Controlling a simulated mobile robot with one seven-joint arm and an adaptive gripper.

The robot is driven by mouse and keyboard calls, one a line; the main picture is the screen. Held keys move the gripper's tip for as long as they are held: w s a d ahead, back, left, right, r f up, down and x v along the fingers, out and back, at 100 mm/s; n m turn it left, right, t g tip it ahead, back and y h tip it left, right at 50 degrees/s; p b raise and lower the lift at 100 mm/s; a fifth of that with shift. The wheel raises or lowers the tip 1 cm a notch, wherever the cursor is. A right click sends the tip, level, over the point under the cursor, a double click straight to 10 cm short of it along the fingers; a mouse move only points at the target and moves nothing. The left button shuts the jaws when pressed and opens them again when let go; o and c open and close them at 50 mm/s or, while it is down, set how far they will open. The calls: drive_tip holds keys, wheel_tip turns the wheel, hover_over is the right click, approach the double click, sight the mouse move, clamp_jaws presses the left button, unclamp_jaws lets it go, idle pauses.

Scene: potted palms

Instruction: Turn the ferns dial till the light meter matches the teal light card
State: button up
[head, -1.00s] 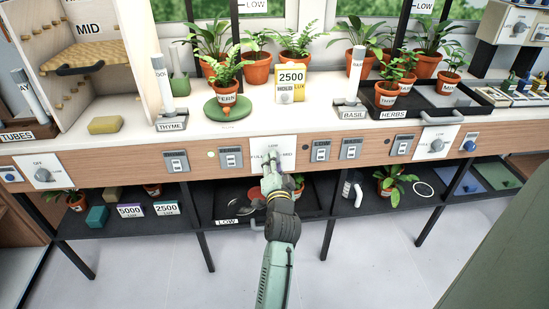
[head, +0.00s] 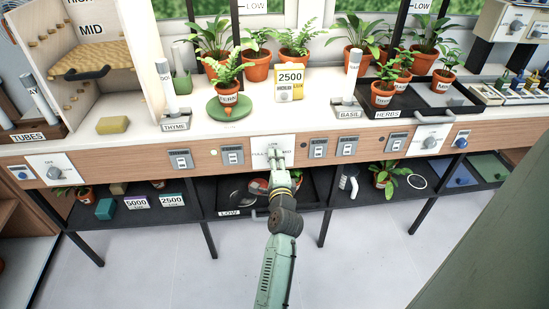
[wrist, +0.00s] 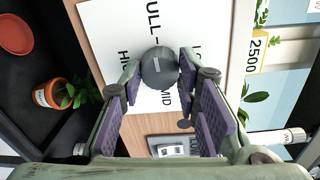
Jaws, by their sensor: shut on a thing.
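The dial (wrist: 160,68) is a round grey knob with a short white mark, on a white plate (head: 259,143) in the counter's wooden front. The plate bears LOW, MID, HIGH and FULL; which one the mark points at I cannot tell. My gripper (wrist: 166,72) is shut on the knob, a purple-padded finger on each side; it also shows in the head view (head: 278,163), hiding the knob. The yellow light meter (head: 289,85) stands on the counter and reads 2500. The light card with a teal top edge (head: 172,201), marked 2500 LUX, stands on the lower shelf.
A purple-edged 5000 card (head: 135,203) stands left of the teal one. A potted fern (head: 229,92) sits on a green disc behind the dial. Switches (head: 232,155) flank the plate. A black tray and plants lie on the shelf below; the floor in front is clear.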

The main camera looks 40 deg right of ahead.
drive_tip(key=shift+r+m, duration=0.2)
drive_tip(key=shift+m, duration=0.2)
drive_tip(key=o, duration=1.2)
drive_tip(key=shift+f, duration=0.15)
drive_tip(key=shift+c, duration=0.2)
drive_tip(key=v, duration=1.2)
